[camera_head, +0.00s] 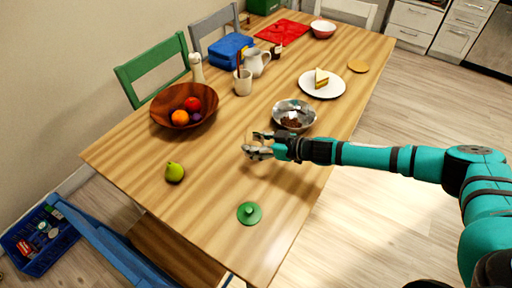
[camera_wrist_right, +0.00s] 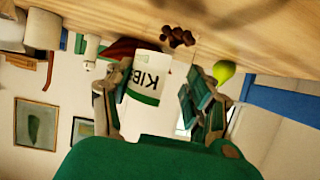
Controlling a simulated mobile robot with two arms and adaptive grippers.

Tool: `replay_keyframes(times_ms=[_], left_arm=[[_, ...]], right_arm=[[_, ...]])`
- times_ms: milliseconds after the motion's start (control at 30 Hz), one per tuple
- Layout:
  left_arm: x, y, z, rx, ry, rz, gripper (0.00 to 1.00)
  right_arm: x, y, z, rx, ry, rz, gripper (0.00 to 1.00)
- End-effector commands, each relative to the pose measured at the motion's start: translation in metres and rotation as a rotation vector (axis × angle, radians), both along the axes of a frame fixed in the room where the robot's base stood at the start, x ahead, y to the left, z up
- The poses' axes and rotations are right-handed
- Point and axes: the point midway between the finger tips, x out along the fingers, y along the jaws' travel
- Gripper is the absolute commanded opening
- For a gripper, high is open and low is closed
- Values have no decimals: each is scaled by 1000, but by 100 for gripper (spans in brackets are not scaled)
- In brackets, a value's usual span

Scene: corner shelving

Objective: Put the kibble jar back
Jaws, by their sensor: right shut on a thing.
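The kibble jar (camera_wrist_right: 144,86), white with a green band and upside-down "KIB" lettering, sits between the fingers of my right gripper (camera_wrist_right: 160,98) in the right wrist view. In the head view my right gripper (camera_head: 254,143) is over the table, just left of the metal bowl; the jar is hard to make out there. A green knobbed lid (camera_head: 249,213) lies on the table nearer me. My left gripper is not in view.
The metal bowl (camera_head: 288,108) holds brown kibble. A plate with cake (camera_head: 335,89), a wooden fruit bowl (camera_head: 211,112), a mug (camera_head: 243,84), a pitcher (camera_head: 257,63) and a green pear (camera_head: 174,172) stand around the wooden table (camera_head: 215,205). A blue crate (camera_head: 38,260) sits low left.

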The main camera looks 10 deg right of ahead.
Motion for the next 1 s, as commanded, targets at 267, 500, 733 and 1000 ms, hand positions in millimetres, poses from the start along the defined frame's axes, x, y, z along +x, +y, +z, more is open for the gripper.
replay_keyframes(times_ms=[267,500,733,1000], left_arm=[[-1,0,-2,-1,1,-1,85],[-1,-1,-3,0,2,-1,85],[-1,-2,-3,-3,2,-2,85],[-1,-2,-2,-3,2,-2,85]], right_arm=[[0,1,-18,2,-2,1,9],[-1,0,-21,1,1,0,62],[-1,0,-21,1,1,0,80],[-3,-3,-18,0,1,-1,80]])
